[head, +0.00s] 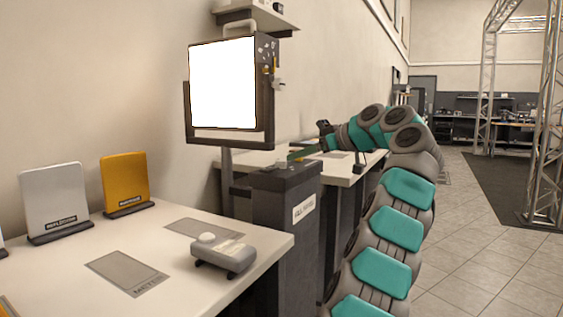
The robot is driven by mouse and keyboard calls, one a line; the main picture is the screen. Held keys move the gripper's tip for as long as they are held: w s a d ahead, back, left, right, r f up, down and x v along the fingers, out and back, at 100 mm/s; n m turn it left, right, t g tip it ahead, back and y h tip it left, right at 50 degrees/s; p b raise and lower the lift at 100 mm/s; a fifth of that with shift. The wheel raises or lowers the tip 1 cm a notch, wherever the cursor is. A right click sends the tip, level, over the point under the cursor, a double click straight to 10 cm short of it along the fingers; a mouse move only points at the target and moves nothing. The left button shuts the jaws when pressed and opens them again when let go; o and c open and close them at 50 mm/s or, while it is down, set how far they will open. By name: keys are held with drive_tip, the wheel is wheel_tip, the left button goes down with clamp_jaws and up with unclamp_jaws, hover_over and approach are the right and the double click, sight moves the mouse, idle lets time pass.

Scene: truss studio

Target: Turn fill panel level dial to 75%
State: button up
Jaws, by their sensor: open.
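The fill panel (222,84) is a bright white square light in a dark yoke, upright above a dark grey pedestal (285,225) whose label looks like "FILL PANEL". Small knobs (267,70) show on the panel's right side face. They are too small to tell which is the level dial or what it reads. My gripper (292,155) is at the end of my teal and grey arm, below and to the right of the panel, just above the pedestal top. It is open, looks empty and is apart from the knobs. Its fingertips are small and partly unclear.
A white table (215,277) at the front left holds a grey meter (225,254), a silver reflector (52,200) and a yellow one (125,184). Another table (345,172) stands behind the pedestal. A shelf (265,15) is above the panel. Tiled floor (475,250) at right is clear.

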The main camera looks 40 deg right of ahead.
sight(285, 160)
drive_tip(key=x, duration=0.6)
drive_tip(key=shift+w+f+b, duration=0.25)
drive_tip(key=shift+b, duration=0.1)
drive_tip(key=shift+c, duration=0.2)
clamp_jaws()
